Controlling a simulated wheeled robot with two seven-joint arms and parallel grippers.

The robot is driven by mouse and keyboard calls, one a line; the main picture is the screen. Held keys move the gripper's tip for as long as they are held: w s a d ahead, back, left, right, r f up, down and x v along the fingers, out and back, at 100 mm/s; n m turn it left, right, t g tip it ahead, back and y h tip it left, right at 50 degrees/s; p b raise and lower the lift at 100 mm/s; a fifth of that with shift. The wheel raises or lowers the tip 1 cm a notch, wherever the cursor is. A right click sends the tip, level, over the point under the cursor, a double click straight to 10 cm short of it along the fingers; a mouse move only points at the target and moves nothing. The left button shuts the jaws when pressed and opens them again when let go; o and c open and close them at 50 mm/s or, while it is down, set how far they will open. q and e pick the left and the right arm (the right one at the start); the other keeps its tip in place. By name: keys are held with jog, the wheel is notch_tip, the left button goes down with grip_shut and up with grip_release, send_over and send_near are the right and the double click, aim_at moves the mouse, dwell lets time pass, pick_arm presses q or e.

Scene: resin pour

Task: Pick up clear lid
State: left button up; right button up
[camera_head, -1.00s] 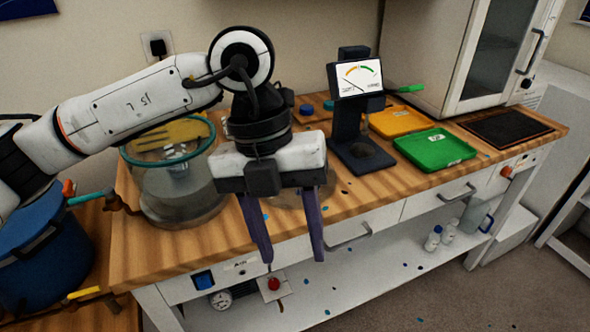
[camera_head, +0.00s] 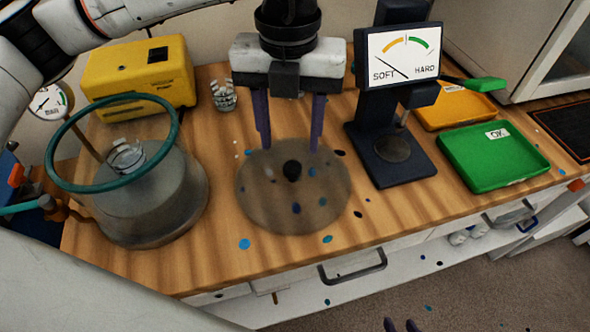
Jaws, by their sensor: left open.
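The clear lid (camera_head: 262,205) is a see-through round disc with a black knob (camera_head: 292,170). It lies flat on the wooden bench top in the middle of the head view. My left gripper (camera_head: 289,148) points down with its two purple fingers apart and nothing between them. Its fingertips overlap the lid's far edge in the picture, behind the knob and apart from it. Two dark purple tips, which look like my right gripper (camera_head: 401,325), just show at the bottom edge; the rest is out of frame.
A hardness gauge (camera_head: 402,55) stands right, beside green (camera_head: 490,180) and orange (camera_head: 440,118) trays.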

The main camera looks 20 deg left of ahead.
aim_at(293, 166)
pick_arm(q)
notch_tip(293, 166, down, 2)
jog(key=shift+w+f, duration=0.1)
jog(key=f, duration=0.1)
jog(key=f+p, duration=0.1)
jog(key=f, duration=0.3)
jog(key=shift+w, duration=0.3)
jog(key=shift+r, duration=0.1)
grip_shut()
